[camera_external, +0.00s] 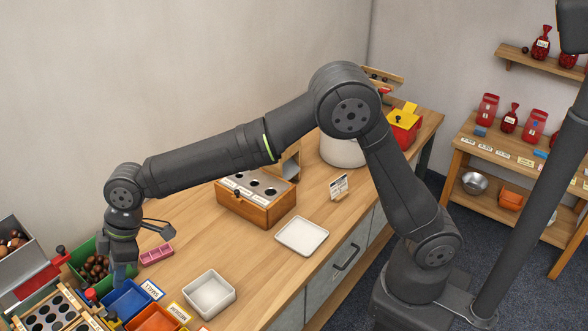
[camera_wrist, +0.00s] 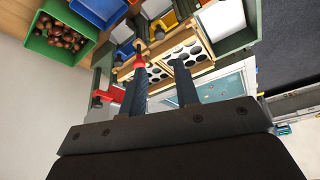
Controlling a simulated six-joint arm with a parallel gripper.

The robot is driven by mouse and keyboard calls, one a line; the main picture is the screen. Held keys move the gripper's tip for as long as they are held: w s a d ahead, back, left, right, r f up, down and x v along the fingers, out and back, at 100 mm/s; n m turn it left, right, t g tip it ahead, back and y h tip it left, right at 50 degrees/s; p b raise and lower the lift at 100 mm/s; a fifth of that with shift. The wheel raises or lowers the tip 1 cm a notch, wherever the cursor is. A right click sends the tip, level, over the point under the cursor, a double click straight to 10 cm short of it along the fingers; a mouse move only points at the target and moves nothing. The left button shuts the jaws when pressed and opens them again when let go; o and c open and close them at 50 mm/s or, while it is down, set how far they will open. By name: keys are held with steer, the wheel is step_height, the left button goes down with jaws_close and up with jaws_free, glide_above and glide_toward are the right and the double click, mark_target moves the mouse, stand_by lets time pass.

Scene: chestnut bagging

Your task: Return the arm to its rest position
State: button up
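My arm reaches left across the wooden counter (camera_external: 270,265) in the external view, with its wrist bent down at the far left. My gripper (camera_external: 122,268) points down beside the blue tray (camera_external: 126,298) and the green bin (camera_external: 76,257) of chestnuts. In the wrist view my gripper (camera_wrist: 161,75) shows two dark fingers standing apart, with nothing visible held between them. A red-topped part (camera_wrist: 139,62) appears by the left fingertip; I cannot tell whether they touch. The green bin (camera_wrist: 82,14) is at upper left there.
An orange tray (camera_external: 155,318), a pink block (camera_external: 156,254), a white bowl (camera_external: 209,294) and a white tray (camera_external: 302,236) lie near the arm. A wooden box with holes (camera_external: 257,205) stands below the forearm. A white cylinder (camera_external: 341,152) stands behind the elbow.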

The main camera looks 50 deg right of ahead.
mark_target(112, 313)
steer(key=x, duration=1.2)
steer(key=shift+r, duration=0.1)
steer(key=shift+o, duration=0.4)
